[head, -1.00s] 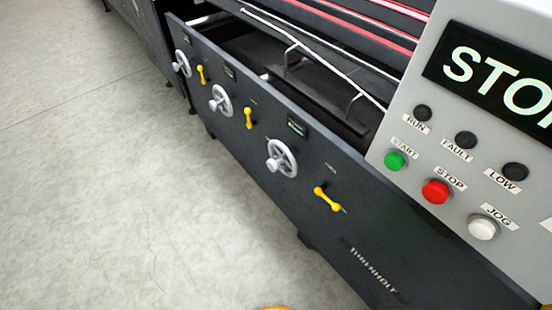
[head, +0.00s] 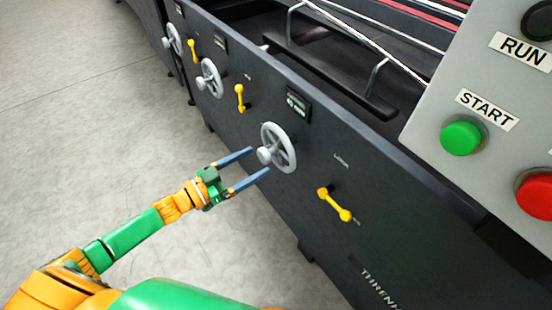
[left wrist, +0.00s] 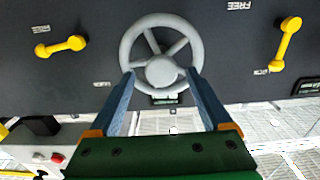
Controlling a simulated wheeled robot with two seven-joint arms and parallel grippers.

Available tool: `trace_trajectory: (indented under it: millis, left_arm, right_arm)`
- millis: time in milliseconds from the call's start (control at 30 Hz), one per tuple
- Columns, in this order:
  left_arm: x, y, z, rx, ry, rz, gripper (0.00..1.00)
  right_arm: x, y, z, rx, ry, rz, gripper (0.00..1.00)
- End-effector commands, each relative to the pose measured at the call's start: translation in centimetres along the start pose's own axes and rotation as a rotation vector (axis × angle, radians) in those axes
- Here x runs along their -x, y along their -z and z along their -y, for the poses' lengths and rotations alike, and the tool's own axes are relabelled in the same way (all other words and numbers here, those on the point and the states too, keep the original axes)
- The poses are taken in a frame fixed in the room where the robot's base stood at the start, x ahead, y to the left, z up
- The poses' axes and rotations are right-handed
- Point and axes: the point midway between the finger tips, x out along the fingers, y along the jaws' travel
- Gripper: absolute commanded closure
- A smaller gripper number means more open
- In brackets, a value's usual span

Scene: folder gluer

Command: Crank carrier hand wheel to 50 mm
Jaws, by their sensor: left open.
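Several grey hand wheels sit along the dark machine side. The nearest hand wheel (head: 278,148) has a grey knob standing out toward my left gripper (head: 260,162). My left gripper is open, its two blue fingers pointing at this wheel, with the knob about between the fingertips. In the left wrist view the wheel (left wrist: 161,28) fills the top middle, and the open fingers reach either side of its knob (left wrist: 161,71). I cannot tell whether they touch it. A small display (head: 298,104) sits above the wheel; its reading is too small to make out. My right gripper is not in view.
A yellow lock lever (head: 335,204) is right of the wheel, and another yellow lever (head: 240,98) is left of it. Further wheels (head: 209,78) continue left. A grey control panel (head: 480,110) with buttons juts in at right. Open floor (head: 90,130) lies left.

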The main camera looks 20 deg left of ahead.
Motion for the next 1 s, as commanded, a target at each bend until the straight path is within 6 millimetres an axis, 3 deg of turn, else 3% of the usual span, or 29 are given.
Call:
trace_trajectory:
  millis: [200,500,800,1000]
  left_arm:
    - [-3.7,0.1,0.1,-0.001,0.003,-0.001,0.17]
    - [-4.2,0.0,0.1,-0.001,0.005,0.003,0.2]
    - [-4.2,0.0,0.1,-0.001,0.005,0.003,1.0]
    - [-4.2,-0.1,0.1,-0.001,0.005,0.004,1.0]
  right_arm:
    - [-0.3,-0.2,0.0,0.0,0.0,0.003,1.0]
    - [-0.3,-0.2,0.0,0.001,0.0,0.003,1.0]
    - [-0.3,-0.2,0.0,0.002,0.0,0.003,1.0]
    - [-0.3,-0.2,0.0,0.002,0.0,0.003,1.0]
